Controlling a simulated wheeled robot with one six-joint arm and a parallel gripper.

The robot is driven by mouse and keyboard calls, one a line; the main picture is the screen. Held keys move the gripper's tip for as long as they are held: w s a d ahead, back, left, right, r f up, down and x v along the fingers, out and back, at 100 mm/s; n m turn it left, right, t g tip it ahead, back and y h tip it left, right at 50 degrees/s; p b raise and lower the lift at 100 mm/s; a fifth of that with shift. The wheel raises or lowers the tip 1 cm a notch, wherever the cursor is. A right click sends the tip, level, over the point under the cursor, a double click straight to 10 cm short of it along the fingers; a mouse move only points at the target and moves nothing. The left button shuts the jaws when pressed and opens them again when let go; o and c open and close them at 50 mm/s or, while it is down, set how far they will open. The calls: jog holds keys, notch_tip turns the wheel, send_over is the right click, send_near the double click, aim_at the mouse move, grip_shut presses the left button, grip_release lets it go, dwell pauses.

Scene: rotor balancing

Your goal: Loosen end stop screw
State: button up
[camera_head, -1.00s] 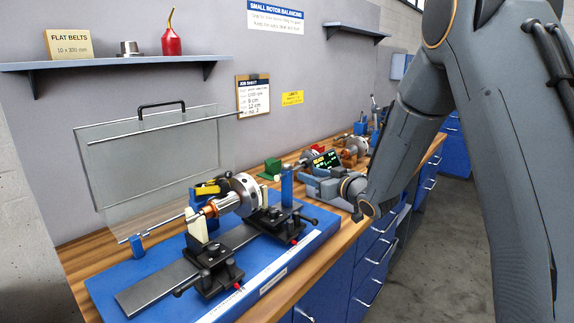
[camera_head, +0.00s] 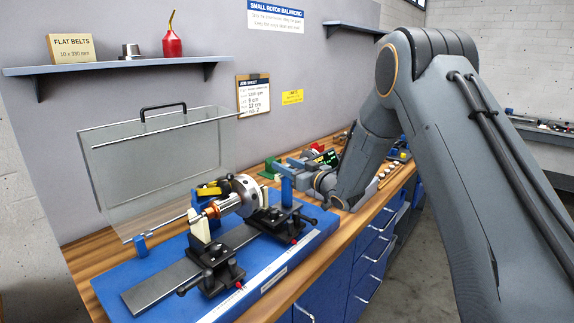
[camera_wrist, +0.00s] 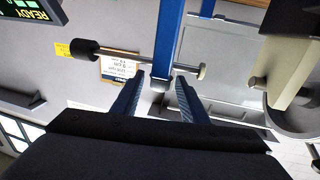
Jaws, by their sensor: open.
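The end stop is a blue post (camera_head: 286,190) at the right end of the rotor rig. In the wrist view the post (camera_wrist: 169,35) comes down from the top edge. A thin rod (camera_wrist: 130,56) crosses it, with a black knob (camera_wrist: 84,48) at left and a pale tip at right. A small dark piece (camera_wrist: 158,85) sits at the post's end, possibly the screw. My gripper (camera_wrist: 158,80) is open, with its ribbed blue fingers on either side of the post's end. I cannot tell whether they touch it. In the head view my gripper (camera_head: 293,163) is beside the post's top.
The rotor (camera_head: 238,192) lies on its supports on the blue base (camera_head: 270,267). A clear cover (camera_head: 150,155) stands open behind it. A lit display (camera_head: 327,157) and small parts crowd the bench to the right. A pale support (camera_wrist: 285,70) is close at the wrist view's right.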

grip_shut()
jog(key=shift+w+d+f+n+g+y+b, duration=0.1)
jog(key=shift+n+g+y+b, duration=0.2)
jog(key=shift+y+b, duration=0.1)
jog(key=n+g+y+b, duration=0.2)
jog(key=g, duration=0.1)
jog(key=shift+f+n+b, duration=0.15)
jog(key=shift+n+b, duration=0.15)
jog(key=shift+b, duration=0.05)
jog(key=n+g+y+b, duration=0.2)
jog(key=g+b, duration=0.1)
jog(key=g, duration=0.1)
jog(key=shift+f+n, duration=0.1)
jog(key=shift+n, duration=0.3)
jog(key=n+g+y+b, duration=0.1)
jog(key=n+g+b, duration=0.2)
jog(key=g+b, duration=0.2)
jog(key=shift+b, duration=0.3)
jog(key=shift+n+g+b, duration=0.8)
jog(key=shift+g+b, duration=0.2)
jog(key=shift+r+g+b, duration=0.3)
jog(key=shift+g, duration=0.2)
